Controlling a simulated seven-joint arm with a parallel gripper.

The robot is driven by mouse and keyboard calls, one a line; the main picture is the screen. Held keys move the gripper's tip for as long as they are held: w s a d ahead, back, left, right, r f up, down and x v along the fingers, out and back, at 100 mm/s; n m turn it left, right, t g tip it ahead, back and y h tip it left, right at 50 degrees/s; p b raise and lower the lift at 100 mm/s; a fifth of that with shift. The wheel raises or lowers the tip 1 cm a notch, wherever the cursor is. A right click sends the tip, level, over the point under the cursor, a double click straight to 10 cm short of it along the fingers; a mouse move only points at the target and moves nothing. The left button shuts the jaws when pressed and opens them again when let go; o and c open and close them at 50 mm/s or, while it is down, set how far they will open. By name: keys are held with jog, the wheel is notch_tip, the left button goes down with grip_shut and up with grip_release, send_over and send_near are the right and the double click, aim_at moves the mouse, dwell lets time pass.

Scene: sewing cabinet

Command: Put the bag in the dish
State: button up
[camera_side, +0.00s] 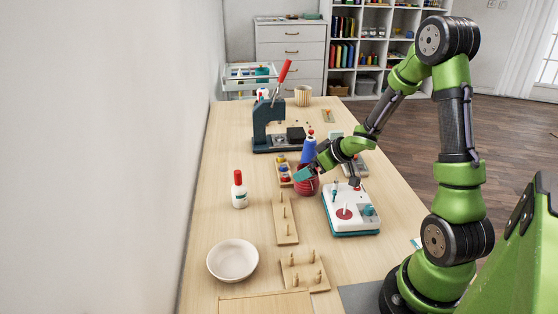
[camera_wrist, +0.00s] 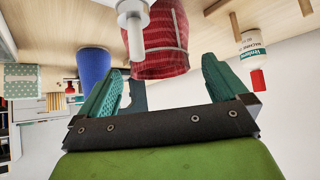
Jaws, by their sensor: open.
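The bag (camera_side: 308,187) is red and stands on the table, partly covered by my gripper in the side view. The wrist view shows its red mesh body (camera_wrist: 166,38) with a pale strip across it. My gripper (camera_side: 304,174) is at the bag's upper part. In the wrist view its teal fingers (camera_wrist: 161,68) are spread, with the bag beyond and between their tips; I cannot tell whether they touch it. The dish (camera_side: 232,261) is a shallow cream bowl, empty, at the front left of the table.
A white machine with teal trim (camera_side: 352,208) stands right of the bag. Pegged wooden boards (camera_side: 285,220) (camera_side: 304,270) lie between bag and dish. The table around the dish's left is clear.

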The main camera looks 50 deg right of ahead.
jog(key=x, duration=0.4)
jog(key=shift+f, duration=0.15)
jog(key=shift+s, duration=0.1)
jog(key=c, duration=1.2)
jog(key=shift+o, duration=0.2)
notch_tip(320, 180, up, 9)
jog(key=n+g+y, duration=0.6)
jog(key=n+y, duration=0.2)
jog(key=n, duration=0.5)
send_over(211, 268)
jog(key=s+d, duration=0.2)
jog(key=d, duration=0.2)
notch_tip(211, 268, down, 3)
jog(key=shift+n+t, duration=0.3)
jog(key=shift+w+a+f, duration=0.1)
jog(key=shift+w+f, duration=0.05)
jog(key=shift+f, duration=1.1)
jog(key=shift+w+a+f, duration=0.1)
jog(key=shift+w+f, duration=0.05)
jog(key=shift+f, duration=1.1)
